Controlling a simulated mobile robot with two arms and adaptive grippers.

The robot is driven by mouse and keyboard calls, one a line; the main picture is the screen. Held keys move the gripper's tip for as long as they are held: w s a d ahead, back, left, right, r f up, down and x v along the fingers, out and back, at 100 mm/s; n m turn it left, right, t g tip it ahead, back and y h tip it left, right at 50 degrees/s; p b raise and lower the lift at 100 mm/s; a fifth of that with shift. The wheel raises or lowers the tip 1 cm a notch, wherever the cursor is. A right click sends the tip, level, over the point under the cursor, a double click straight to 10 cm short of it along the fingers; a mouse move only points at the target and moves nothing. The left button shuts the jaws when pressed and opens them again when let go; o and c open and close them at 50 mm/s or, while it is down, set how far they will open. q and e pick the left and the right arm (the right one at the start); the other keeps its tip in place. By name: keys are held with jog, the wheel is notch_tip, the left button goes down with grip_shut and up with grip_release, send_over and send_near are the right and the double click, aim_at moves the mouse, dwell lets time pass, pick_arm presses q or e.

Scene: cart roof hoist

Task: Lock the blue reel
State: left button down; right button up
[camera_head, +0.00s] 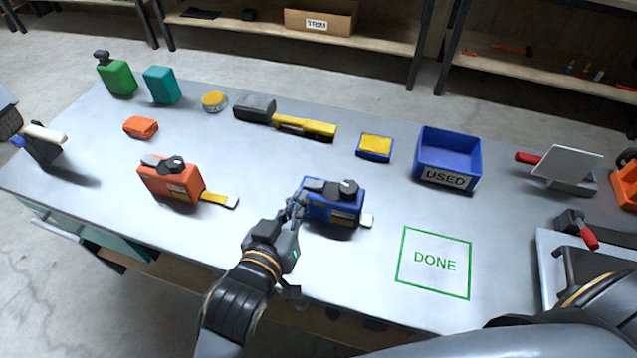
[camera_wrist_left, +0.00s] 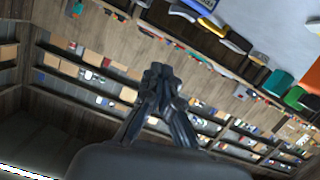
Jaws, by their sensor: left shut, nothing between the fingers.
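The blue reel (camera_head: 333,203) is a blue box with a black lever and round knob on top. It stands on the bench near the middle, and a short pale tape end sticks out at its lower right. My left gripper (camera_head: 297,204) is shut and empty at the left side of the blue reel; I cannot tell whether it touches it. In the left wrist view the closed fingers (camera_wrist_left: 160,85) point up, with a piece of a blue object (camera_wrist_left: 198,6) at the top edge. My right gripper is not in view; part of my right arm shows at the lower right.
An orange reel (camera_head: 170,183) with yellow tape pulled out stands to the left. A blue USED bin (camera_head: 447,177), a yellow-topped blue box (camera_head: 375,147) and a yellow-black tool (camera_head: 300,126) lie behind. The green DONE square (camera_head: 434,262) on the right is empty.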

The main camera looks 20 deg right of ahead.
pick_arm(q)
jog(key=shift+w+d, duration=0.1)
send_over(320, 197)
jog(key=f, duration=0.1)
jog(key=f+p, duration=0.1)
jog(key=shift+w+a+f, duration=0.2)
jog(key=shift+w+f, duration=0.15)
jog(key=shift+w, duration=0.05)
jog(key=f, duration=0.2)
jog(key=shift+s+d+f, duration=0.1)
jog(key=shift+s+f, duration=0.15)
jog(key=shift+f, duration=0.05)
jog(key=shift+s+d+f, duration=0.1)
jog(key=shift+f, duration=0.45)
